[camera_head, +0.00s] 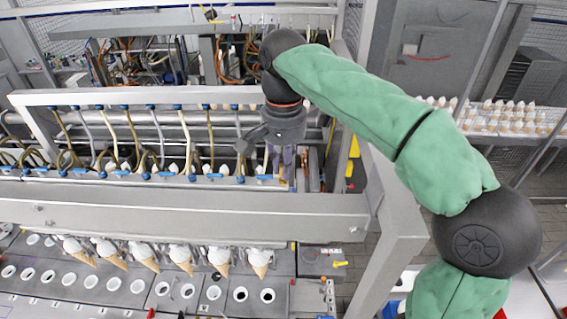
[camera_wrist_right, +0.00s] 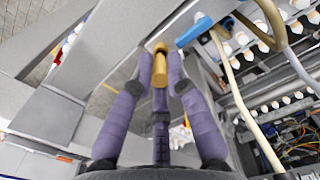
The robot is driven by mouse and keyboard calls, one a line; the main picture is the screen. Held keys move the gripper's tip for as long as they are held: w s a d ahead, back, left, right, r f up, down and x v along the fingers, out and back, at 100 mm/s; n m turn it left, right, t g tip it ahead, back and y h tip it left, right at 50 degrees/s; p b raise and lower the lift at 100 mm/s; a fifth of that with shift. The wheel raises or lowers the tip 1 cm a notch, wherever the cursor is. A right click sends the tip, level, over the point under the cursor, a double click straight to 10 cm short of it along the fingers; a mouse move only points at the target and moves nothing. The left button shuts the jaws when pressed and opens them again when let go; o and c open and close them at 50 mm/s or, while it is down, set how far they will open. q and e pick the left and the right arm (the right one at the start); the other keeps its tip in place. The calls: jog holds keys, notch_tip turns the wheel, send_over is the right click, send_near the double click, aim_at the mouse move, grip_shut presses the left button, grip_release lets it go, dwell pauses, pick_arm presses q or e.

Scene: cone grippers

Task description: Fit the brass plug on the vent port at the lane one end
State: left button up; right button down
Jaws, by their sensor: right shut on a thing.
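My right gripper (camera_head: 287,160) reaches down at the right end of the manifold rail, its purple fingers near the last blue valve handle (camera_head: 265,177). In the right wrist view the fingers of the right gripper (camera_wrist_right: 161,60) are shut on the brass plug (camera_wrist_right: 160,70), a short gold-coloured cylinder. A blue valve handle (camera_wrist_right: 194,31) lies close to the right of the plug in that view. I cannot make out the vent port, and I cannot tell whether the plug touches anything. My left gripper is not in view.
A thick grey beam (camera_head: 190,210) runs in front of the rail, and an upper bar (camera_head: 150,97) runs above it. Hoses (camera_head: 185,140) hang along the rail. A cone conveyor (camera_head: 500,120) stands at right.

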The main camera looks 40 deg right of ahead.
jog(key=shift+f+b, duration=0.35)
jog(key=shift+f, duration=0.25)
jog(key=c, duration=1.1)
grip_release()
jog(key=shift+s+d, duration=0.1)
jog(key=shift+c, duration=0.2)
jog(key=shift+r, duration=0.1)
notch_tip(320, 180, up, 7)
jog(key=shift+r, duration=0.15)
